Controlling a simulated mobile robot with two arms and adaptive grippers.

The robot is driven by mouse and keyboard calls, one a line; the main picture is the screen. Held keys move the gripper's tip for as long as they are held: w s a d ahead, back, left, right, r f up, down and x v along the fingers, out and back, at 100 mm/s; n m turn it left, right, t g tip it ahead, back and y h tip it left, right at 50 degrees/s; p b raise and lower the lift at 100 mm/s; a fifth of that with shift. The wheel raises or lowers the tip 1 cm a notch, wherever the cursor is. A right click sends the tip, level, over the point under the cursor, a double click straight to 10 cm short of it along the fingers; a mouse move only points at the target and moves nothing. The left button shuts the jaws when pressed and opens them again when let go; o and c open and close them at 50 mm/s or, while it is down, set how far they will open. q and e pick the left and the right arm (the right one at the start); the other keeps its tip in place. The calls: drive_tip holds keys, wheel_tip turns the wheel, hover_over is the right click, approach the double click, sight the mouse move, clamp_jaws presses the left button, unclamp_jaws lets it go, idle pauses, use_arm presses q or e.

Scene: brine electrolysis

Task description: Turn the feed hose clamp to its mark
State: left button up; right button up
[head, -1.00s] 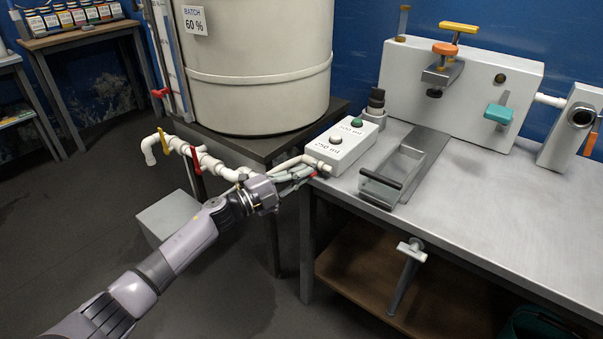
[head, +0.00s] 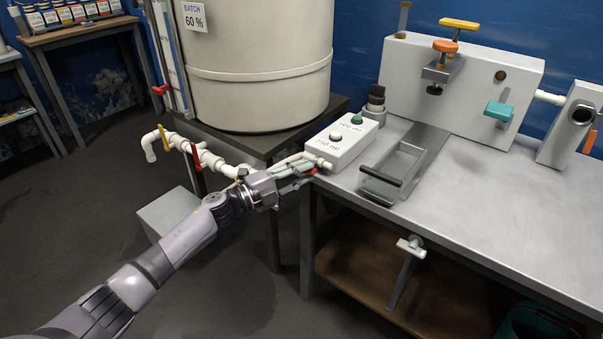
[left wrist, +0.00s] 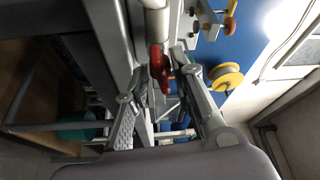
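The clamp is a small red piece (head: 312,172) on the end of the white feed hose (head: 290,162), beside the bench's near left corner. In the left wrist view, a red clamp handle (left wrist: 159,66) hangs below a white pipe. My left gripper (head: 291,180) is at the clamp, its fingers (left wrist: 160,80) apart on either side of the red handle. A gap shows between the handle and the fingers; contact is not clear. In the head view the fingers partly hide the hoses. My right gripper is not in view.
A white button box (head: 340,145) stands on the bench (head: 470,200) just right of the clamp. The big tank (head: 255,70) stands behind. White pipes with a red valve handle (head: 196,158) and a yellow one (head: 163,138) lie to the left.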

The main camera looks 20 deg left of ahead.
use_arm(q)
drive_tip(key=shift+o, duration=0.2)
drive_tip(key=r+v, duration=0.1)
drive_tip(key=v, duration=1)
drive_tip(key=shift+s+a+f, duration=0.35)
drive_tip(key=shift+f, duration=0.05)
